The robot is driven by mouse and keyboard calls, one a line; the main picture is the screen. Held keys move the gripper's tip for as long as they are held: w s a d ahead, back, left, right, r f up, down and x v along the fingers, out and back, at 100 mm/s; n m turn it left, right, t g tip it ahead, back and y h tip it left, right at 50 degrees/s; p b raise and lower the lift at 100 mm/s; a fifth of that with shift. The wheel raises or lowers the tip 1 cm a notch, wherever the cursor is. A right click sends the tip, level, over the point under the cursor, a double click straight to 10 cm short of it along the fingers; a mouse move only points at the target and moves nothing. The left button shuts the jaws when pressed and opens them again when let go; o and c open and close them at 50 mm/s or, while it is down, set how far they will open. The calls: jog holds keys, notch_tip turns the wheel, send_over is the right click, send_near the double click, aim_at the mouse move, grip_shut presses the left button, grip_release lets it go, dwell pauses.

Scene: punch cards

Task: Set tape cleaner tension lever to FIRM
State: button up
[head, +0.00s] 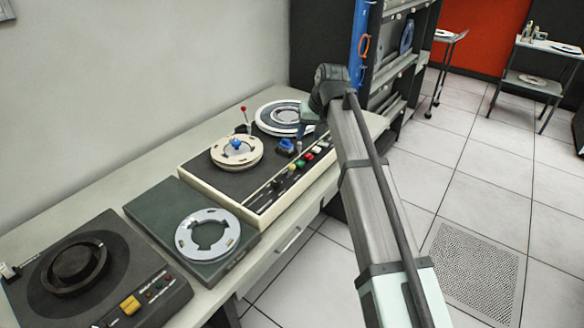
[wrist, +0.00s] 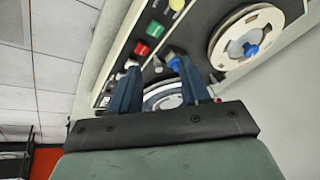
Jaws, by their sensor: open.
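The cream-edged tape machine (head: 190,172) stands on the bench. A thin lever with a red ball top (head: 243,109) rises upright at its back edge, between the two reels. I cannot tell whether this is the tension lever, and no FIRM mark is readable. A blue knob-like part (head: 286,145) sits on the deck in front of the far reel. My gripper (head: 303,140) is open and empty above the right end of the machine, close to the blue part.
A cream reel with a blue hub (head: 236,151) and a far white reel (head: 283,117) sit on the machine. Coloured buttons (head: 300,163) line its front. A green-grey unit (head: 160,215) and a dark unit (head: 140,262) stand to the left. A shelf rack (head: 400,65) stands behind.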

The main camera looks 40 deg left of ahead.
aim_at(292, 167)
jog(key=s+a+f+g, duration=0.1)
jog(key=f, duration=0.2)
jog(key=s+f+g+h, duration=0.1)
jog(key=s+f, duration=0.1)
jog(key=f, duration=0.2)
jog(key=s+a+f+g, duration=0.1)
jog(key=s+f, duration=0.1)
jog(key=f, duration=0.2)
jog(key=shift+a+f+h, duration=0.15)
jog(key=shift+a+h, duration=0.15)
jog(key=shift+h, duration=0.1)
dwell(0.4)
jog(key=shift+a, duration=0.1)
grip_shut()
